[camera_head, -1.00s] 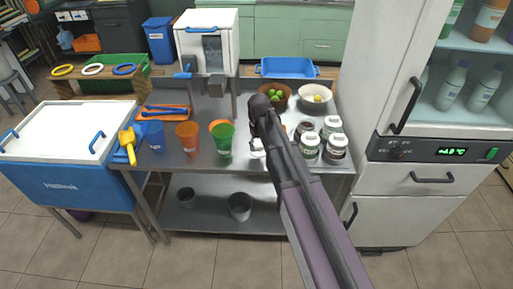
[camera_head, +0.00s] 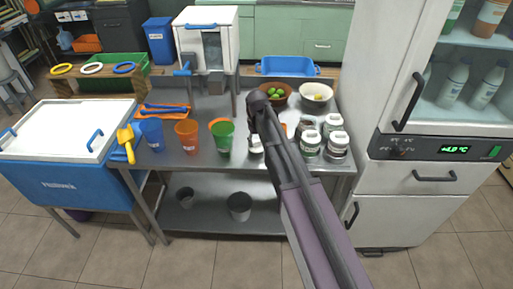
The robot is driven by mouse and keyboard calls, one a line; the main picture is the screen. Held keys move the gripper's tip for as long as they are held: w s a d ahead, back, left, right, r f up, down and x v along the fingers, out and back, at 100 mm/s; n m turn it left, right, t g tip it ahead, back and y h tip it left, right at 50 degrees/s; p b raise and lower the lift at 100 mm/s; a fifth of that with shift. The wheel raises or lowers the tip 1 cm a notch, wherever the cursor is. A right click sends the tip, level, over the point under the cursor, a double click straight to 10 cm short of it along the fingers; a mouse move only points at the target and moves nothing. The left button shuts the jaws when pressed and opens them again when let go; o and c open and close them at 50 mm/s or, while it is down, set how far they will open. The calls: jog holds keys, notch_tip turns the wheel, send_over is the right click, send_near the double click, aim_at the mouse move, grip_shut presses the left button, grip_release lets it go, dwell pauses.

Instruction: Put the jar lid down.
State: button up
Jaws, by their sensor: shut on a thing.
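My gripper (camera_head: 256,136) is mostly hidden behind my dark wrist and arm, pointing down over the right half of the steel table. It is shut on the jar lid (camera_head: 256,145), a small white piece that shows just left of my arm. The lid is low over the tabletop, right of the green cup; I cannot tell whether it touches the table. An open jar with dark contents (camera_head: 307,125) stands among the jars to the right of my arm.
White-lidded jars (camera_head: 310,143) stand close on the right. A green cup (camera_head: 223,136), an orange cup (camera_head: 188,136) and a blue cup (camera_head: 152,134) stand left. A bowl of limes (camera_head: 275,92) and a pale bowl (camera_head: 316,95) are behind. The steel table (camera_head: 205,170) has bare room in front.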

aim_at(257, 141)
jog(key=shift+f+b, duration=0.65)
jog(key=shift+f, duration=0.3)
jog(key=shift+f, duration=0.15)
jog(key=o, duration=0.8)
jog(key=shift+r, duration=0.2)
notch_tip(257, 141, up, 12)
jog(key=p, duration=1.2)
